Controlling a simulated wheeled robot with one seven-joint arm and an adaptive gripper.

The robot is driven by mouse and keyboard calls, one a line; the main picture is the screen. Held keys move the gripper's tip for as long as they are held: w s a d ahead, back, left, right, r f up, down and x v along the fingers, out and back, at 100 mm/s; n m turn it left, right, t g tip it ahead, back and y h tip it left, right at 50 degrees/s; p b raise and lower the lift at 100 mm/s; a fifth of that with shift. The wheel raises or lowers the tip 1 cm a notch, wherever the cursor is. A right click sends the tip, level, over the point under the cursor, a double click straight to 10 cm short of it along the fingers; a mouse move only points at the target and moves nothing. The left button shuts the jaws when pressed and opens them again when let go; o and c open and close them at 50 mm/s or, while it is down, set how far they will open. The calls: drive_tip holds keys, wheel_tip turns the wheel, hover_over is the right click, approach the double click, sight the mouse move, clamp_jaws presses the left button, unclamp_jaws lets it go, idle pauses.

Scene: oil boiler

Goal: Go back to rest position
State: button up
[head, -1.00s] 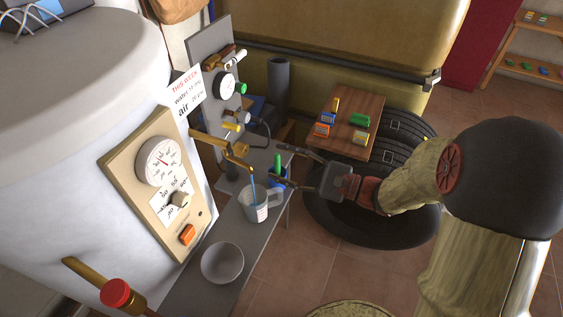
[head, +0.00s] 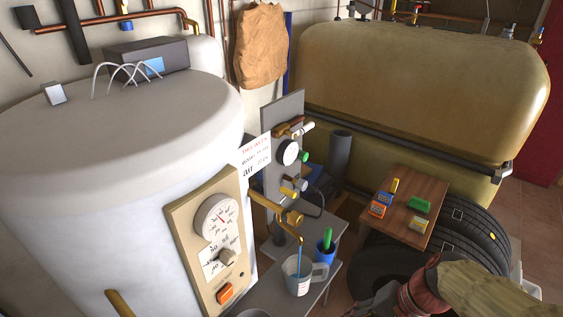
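My gripper (head: 372,306) is at the bottom edge of the head view, right of the jug and apart from it. It is partly cut off, so its fingertips do not show clearly. My arm comes in from the bottom right corner. A measuring jug (head: 297,283) stands on the grey bench (head: 325,262), below a brass tap (head: 291,218). A thin blue stream runs from the spout into the jug.
A blue cup with a green item (head: 326,247) stands behind the jug. The white boiler (head: 110,190) with its gauge panel fills the left. A wooden board (head: 405,205) with small coloured blocks is over stacked tyres (head: 475,225) at right.

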wheel_tip(320, 180, up, 14)
drive_tip(key=d+n+t+h, duration=0.2)
drive_tip(key=n+t+h, duration=0.3)
drive_tip(key=n, duration=0.2)
drive_tip(key=shift+r, duration=0.1)
idle(6.6)
